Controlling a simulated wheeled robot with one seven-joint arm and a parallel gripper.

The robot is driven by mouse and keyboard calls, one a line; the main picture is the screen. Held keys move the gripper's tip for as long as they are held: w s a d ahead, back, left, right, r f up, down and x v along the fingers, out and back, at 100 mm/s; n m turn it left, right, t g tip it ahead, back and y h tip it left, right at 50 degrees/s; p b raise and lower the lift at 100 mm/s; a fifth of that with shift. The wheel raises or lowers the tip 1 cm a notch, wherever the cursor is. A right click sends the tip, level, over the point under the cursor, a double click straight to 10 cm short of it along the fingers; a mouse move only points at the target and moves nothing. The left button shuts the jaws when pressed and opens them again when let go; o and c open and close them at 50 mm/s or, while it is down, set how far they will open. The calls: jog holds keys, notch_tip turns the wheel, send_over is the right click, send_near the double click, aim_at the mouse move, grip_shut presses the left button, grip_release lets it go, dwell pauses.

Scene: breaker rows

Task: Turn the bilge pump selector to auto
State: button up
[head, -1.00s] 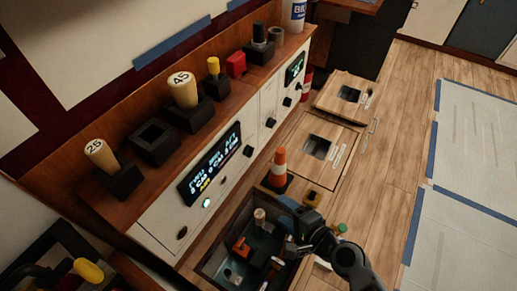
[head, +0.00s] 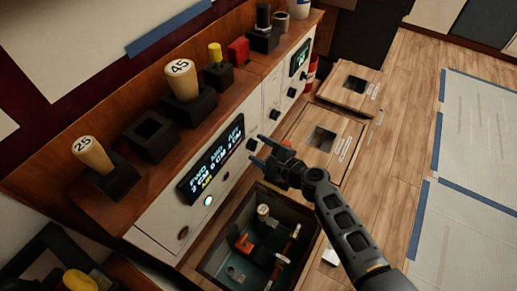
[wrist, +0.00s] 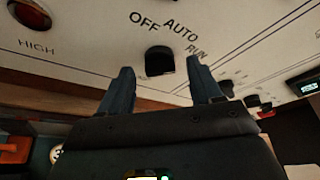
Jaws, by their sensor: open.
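The selector knob (wrist: 159,60) is small and black, on a white panel (wrist: 85,20) with OFF, AUTO and RUN printed in an arc around it. No pointer mark on the knob is clear, so its setting cannot be told. My gripper (wrist: 161,82) is open, one finger low on each side of the knob, and appears not to touch it. In the head view my gripper (head: 262,148) is at the panel front by a black knob (head: 251,145), partly hiding that area.
A red lamp (wrist: 30,14) marked HIGH is left of the knob. More black knobs (head: 275,115) run along the panel past a lit display (head: 211,164). An open floor hatch (head: 225,255) with parts inside lies below.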

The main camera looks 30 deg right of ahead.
jog(key=shift+w+a+f, duration=0.15)
jog(key=shift+w+a, duration=0.05)
jog(key=shift+w, duration=0.3)
jog(key=c, duration=1)
jog(key=shift+f, duration=0.1)
jog(key=shift+c, duration=0.2)
